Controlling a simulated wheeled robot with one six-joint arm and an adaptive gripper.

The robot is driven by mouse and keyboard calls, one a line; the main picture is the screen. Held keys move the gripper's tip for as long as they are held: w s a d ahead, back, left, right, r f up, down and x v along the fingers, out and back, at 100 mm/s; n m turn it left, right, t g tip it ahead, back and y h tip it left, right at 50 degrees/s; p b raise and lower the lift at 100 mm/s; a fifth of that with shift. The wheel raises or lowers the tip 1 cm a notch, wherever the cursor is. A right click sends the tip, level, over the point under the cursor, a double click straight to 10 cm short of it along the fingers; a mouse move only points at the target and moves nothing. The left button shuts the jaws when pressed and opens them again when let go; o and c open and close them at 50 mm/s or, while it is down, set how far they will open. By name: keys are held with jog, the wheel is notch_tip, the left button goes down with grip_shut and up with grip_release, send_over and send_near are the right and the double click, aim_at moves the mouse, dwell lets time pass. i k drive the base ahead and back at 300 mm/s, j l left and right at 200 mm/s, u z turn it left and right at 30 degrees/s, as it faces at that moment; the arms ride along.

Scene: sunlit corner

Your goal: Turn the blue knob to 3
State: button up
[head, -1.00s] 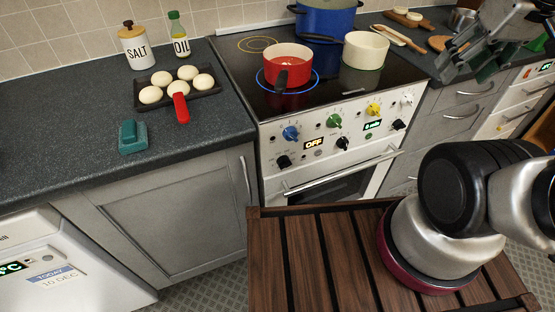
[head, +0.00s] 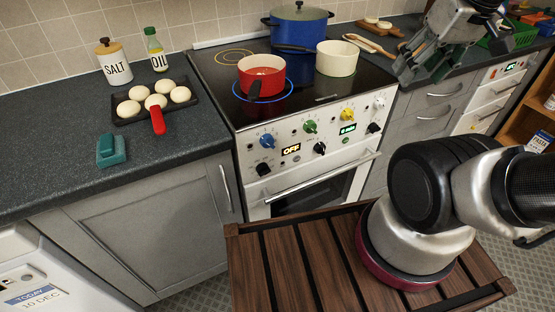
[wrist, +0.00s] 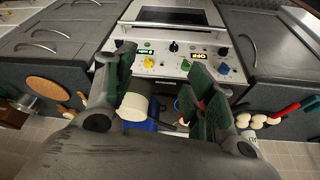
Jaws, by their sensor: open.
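The blue knob (head: 267,140) is at the left end of the white stove panel (head: 330,133), beside a display reading OFF (head: 291,149). It also shows in the wrist view, at the right of the upside-down panel (wrist: 223,69). Its pointer setting is too small to read. My gripper (head: 420,72) is open and empty, high to the right of the panel and well apart from the knob. In the wrist view its two fingers (wrist: 162,60) stand wide apart, with the panel beyond them.
A red pot (head: 262,77), a cream pot (head: 337,58) and a blue pot (head: 298,25) stand on the hob. Green (head: 310,127) and yellow (head: 348,115) knobs share the panel with black ones. An oven handle (head: 310,182) runs below. The space before the panel looks clear.

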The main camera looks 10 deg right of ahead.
aim_at(267, 141)
jog(key=k+l+z, duration=0.55)
jog(key=k+l, duration=0.25)
jog(key=l, duration=0.1)
